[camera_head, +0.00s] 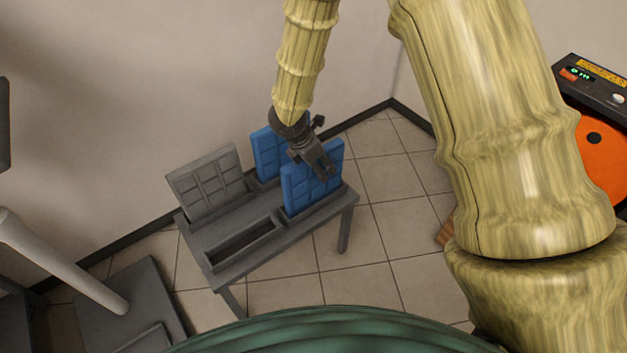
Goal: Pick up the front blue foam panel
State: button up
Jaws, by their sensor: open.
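The front blue foam panel (298,193) stands upright in a slot at the right end of a small grey table (204,238). A second blue foam panel (265,150) stands upright behind it. My gripper (322,171) is open and points down at the top part of the front panel. It covers part of that panel's face and top edge in this view. I cannot tell whether the fingers touch the panel or straddle it.
A grey panel (208,184) stands in the table's back left slot. The front left slot (243,242) is empty. A wall is close behind the table. A grey stand (120,305) is at the lower left, and an orange round device (601,165) is at the right.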

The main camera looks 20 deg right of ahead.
jog(key=shift+f, duration=0.2)
dwell(0.3)
jog(key=c, duration=1.3)
jog(key=shift+r, duration=0.1)
